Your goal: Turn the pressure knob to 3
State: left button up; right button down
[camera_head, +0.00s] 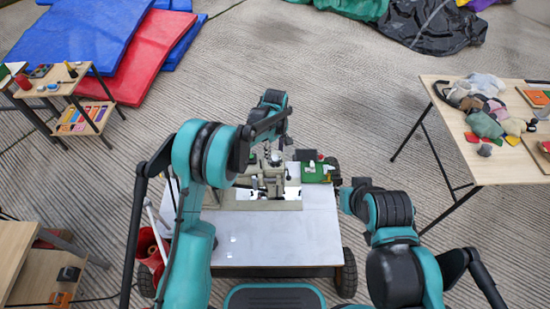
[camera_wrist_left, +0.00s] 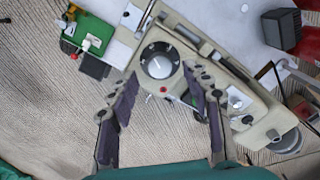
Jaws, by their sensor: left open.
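The pressure knob (camera_wrist_left: 160,62) is a round silver-grey dial with a dark ring of marks, on the beige sewing machine (camera_wrist_left: 185,35). Its number marks are too small to read. My left gripper (camera_wrist_left: 163,108) is open, with dark ribbed fingers spread on either side of the picture just below the knob; the fingers appear apart from it. In the head view the machine (camera_head: 262,204) stands on the cart, with my left arm reaching over and behind it. My right gripper (camera_head: 346,197) is at the cart's right side, small and partly hidden by its own arm.
The cart top (camera_head: 275,240) is bare in front of the machine. A green box (camera_head: 312,172) sits right of the machine. A table (camera_head: 500,165) with cloth pieces stands at right. A small shelf table (camera_head: 50,82) and mats (camera_head: 85,35) are at left.

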aim_at(275, 158)
pick_arm(q)
notch_tip(275, 158, down, 3)
jog(key=shift+f+b, duration=0.2)
jog(key=shift+b, duration=0.2)
grip_shut()
jog(key=shift+m, duration=0.3)
jog(key=m, duration=1.1)
dwell(0.4)
